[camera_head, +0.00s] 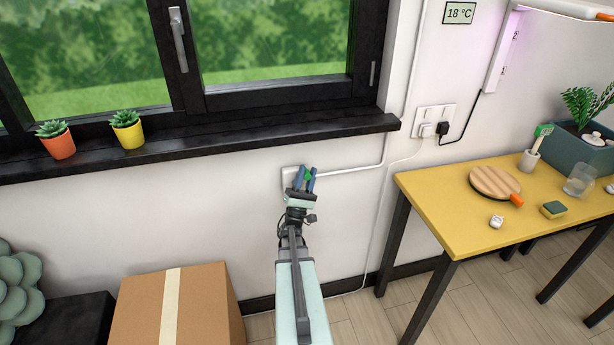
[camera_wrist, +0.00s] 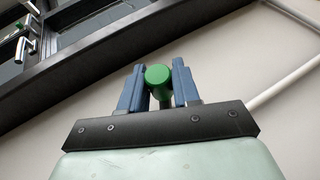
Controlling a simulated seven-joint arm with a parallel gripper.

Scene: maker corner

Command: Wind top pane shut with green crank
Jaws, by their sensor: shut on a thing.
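My gripper (camera_head: 308,179) is at a white box on the wall below the window sill. Its blue fingers are shut on the green crank (camera_head: 308,175). In the wrist view the crank's round green knob (camera_wrist: 158,75) shows between the two blue fingers (camera_wrist: 157,88). The rest of the crank is mostly hidden by my gripper. The white box (camera_head: 289,179) has a white pipe running right and up along the wall. The window (camera_head: 275,40) has a black frame and a grey handle (camera_head: 177,38). The top pane is not clearly in view.
The black sill (camera_head: 250,143) juts out above my gripper, with an orange pot (camera_head: 58,147) and a yellow pot (camera_head: 129,136) at its left. A cardboard box (camera_head: 215,310) stands lower left. A yellow table (camera_head: 440,215) stands right. The wall around my gripper is clear.

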